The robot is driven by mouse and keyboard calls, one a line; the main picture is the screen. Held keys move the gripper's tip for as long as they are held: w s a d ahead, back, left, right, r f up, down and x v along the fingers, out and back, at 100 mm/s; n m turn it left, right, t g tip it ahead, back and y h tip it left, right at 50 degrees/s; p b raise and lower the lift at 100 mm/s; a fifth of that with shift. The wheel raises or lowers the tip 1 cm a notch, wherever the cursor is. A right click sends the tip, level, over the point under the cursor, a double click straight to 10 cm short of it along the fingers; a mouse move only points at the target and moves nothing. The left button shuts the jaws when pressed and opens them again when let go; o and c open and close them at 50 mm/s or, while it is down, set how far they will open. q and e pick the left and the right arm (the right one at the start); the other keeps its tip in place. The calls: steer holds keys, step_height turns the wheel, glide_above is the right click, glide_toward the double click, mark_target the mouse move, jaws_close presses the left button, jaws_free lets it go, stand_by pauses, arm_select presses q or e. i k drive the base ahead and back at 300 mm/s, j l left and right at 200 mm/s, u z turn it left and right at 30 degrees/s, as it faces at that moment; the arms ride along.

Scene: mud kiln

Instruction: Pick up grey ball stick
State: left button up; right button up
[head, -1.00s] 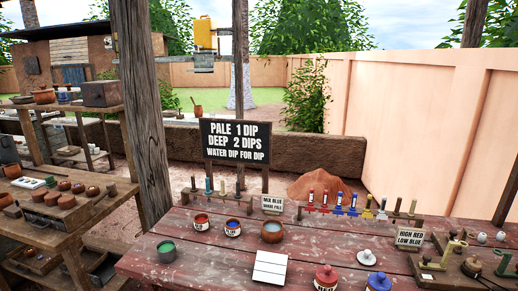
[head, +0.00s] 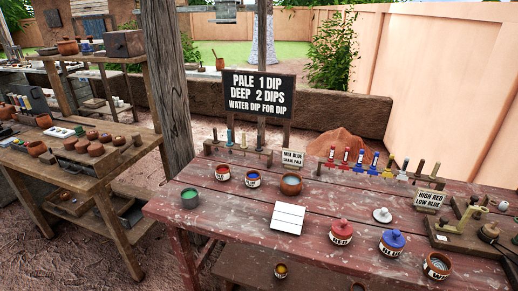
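Neither of my grippers is in view. A small grey ball (head: 503,206) shows at the far right edge of the red wooden table (head: 225,240); I cannot tell whether it is on a stick. A rack of upright sticks (head: 380,172) stands at the back right of the table, with red, blue, yellow, pale and dark pieces. A smaller rack (head: 240,150) with a few sticks, one light blue, stands at the back left. The sticks are too small to tell which has a grey ball.
Open pots (head: 290,184), a white tile (head: 288,218), a red-lidded jar (head: 341,232) and a blue-lidded jar (head: 392,243) stand on the table. A black sign (head: 258,94) rises behind it. A wooden post (head: 167,90) and a shelf bench (head: 85,155) are at left.

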mark_target(259, 149)
steer(key=z, duration=1.3)
steer(key=u, duration=1.45)
steer(key=i+j, duration=0.1)
steer(key=j, duration=0.25)
steer(key=i+j, duration=0.15)
steer(key=j, duration=0.25)
steer(key=i+j, duration=0.1)
steer(key=j, duration=0.25)
steer(key=i+j, duration=0.1)
steer(key=j, duration=0.3)
steer(key=i+j, duration=0.1)
steer(key=j, duration=0.25)
steer(key=i+j, duration=0.15)
steer(key=j, duration=0.25)
